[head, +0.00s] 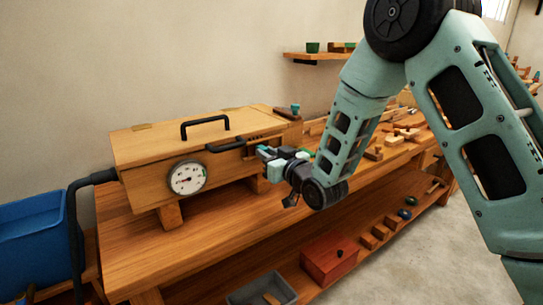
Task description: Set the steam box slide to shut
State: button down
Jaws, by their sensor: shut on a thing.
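The steam box (150,155) is a long wooden box on short feet on the bench, with a round white dial (187,178) on its front and a black handle on its lid. A dark slide strip (226,146) with slots beside it runs along the upper right of the front. My gripper (265,153) is at the right end of this front, shut at the slide. The part between the fingers is hidden by the gripper, so the slide's exact setting cannot be told.
A black hose (76,225) leaves the box's left end near a blue bin (38,240). A green-topped knob (295,108) stands behind my gripper. Wooden pieces (405,133) lie along the bench to the right. A red box (328,258) and grey tray sit on the lower shelf.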

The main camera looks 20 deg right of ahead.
jog(key=shift+s+a, duration=0.25)
jog(key=shift+a, duration=0.45)
jog(key=c, duration=1.3)
grip_release()
jog(key=shift+a, duration=0.1)
jog(key=p+v, duration=0.6)
jog(key=v, duration=0.6)
jog(key=shift+r, duration=0.1)
